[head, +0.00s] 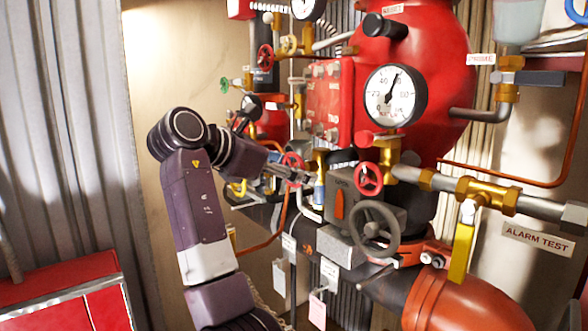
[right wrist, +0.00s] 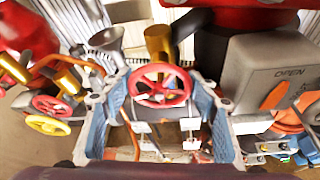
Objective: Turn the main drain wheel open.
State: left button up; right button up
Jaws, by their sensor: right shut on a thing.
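A small red handwheel (right wrist: 160,84) sits between the two blue-lined fingers of my right gripper (right wrist: 160,105) in the right wrist view. The gripper is shut on it. In the head view my right gripper (head: 290,174) reaches in at the pipework, and the red wheel (head: 292,160) shows partly behind its fingers. No label naming the main drain is readable on this wheel. My left gripper is out of view.
Right of the gripper are another red wheel (head: 369,179), a grey handwheel (head: 375,230) and a grey box marked OPEN (right wrist: 282,75). A large gauge (head: 395,95) hangs above. Hanging tags (head: 318,308) are below. A red cabinet (head: 65,290) stands at lower left.

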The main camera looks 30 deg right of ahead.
jog(key=shift+f, duration=0.15)
dwell(0.4)
jog(key=o, duration=1.2)
jog(key=shift+c, duration=0.2)
jog(key=shift+a, duration=0.1)
jog(key=shift+a, duration=0.15)
jog(key=v, duration=1.1)
jog(key=shift+a+r, duration=0.25)
jog(key=shift+a, duration=0.05)
jog(key=shift+w, duration=0.15)
